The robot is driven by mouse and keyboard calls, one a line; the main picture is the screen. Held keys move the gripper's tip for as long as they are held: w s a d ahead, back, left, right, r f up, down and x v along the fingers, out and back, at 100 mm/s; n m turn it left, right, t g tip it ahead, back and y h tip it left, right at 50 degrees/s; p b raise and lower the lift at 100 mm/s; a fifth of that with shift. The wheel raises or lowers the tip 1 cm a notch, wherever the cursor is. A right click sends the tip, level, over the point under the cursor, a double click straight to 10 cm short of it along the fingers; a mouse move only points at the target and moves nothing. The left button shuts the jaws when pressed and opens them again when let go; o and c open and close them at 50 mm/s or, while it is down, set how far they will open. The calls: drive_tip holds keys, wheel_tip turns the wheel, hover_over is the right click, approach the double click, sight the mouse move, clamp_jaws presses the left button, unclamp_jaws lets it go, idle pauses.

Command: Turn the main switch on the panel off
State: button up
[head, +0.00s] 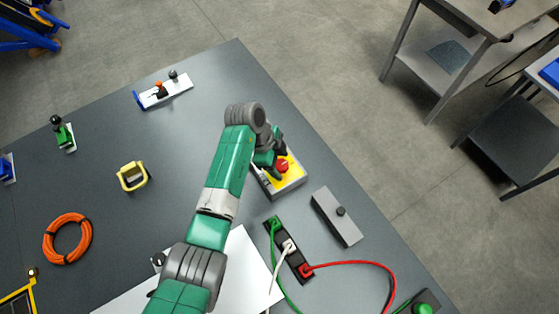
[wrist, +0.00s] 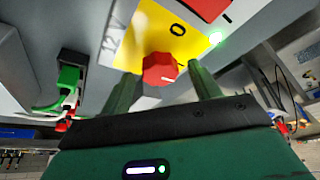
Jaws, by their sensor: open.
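The panel is a grey box with a yellow face (head: 292,178), near the right edge of the table. A red knob (head: 283,166) shows on it in the head view. Contact cannot be told.
A green light (wrist: 216,38) glows beside the yellow face. A grey box with a black knob (head: 337,216) and a black socket strip (head: 288,250) with green, white and red cables lie nearby.

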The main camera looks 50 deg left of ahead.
drive_tip(key=c, duration=1)
drive_tip(key=shift+o, duration=0.2)
drive_tip(key=shift+r+n+p, duration=0.1)
drive_tip(key=shift+n+p, duration=0.2)
drive_tip(key=n+t+y+p, duration=0.1)
drive_tip(key=n+p, duration=0.2)
drive_tip(key=shift+d+r, duration=0.15)
drive_tip(key=n+y+p, duration=0.1)
drive_tip(key=n+p, duration=0.1)
drive_tip(key=n, duration=0.1)
drive_tip(key=n+t+y+p, duration=0.1)
drive_tip(key=n, duration=0.2)
drive_tip(key=shift+d+p, duration=0.1)
drive_tip(key=shift+p, duration=0.25)
drive_tip(key=n+y+p, duration=0.2)
drive_tip(key=n, duration=0.2)
drive_tip(key=shift+d, duration=0.1)
drive_tip(key=shift+d+f+n+g+y+p, duration=0.1)
drive_tip(key=shift+n+g+y+p, duration=0.2)
drive_tip(key=shift+n, duration=0.75)
drive_tip(key=shift+f+n+g+y+p, duration=0.15)
drive_tip(key=shift+n+y, duration=0.25)
drive_tip(key=shift+n, duration=0.65)
drive_tip(key=o, duration=1)
drive_tip(key=shift+c, duration=0.2)
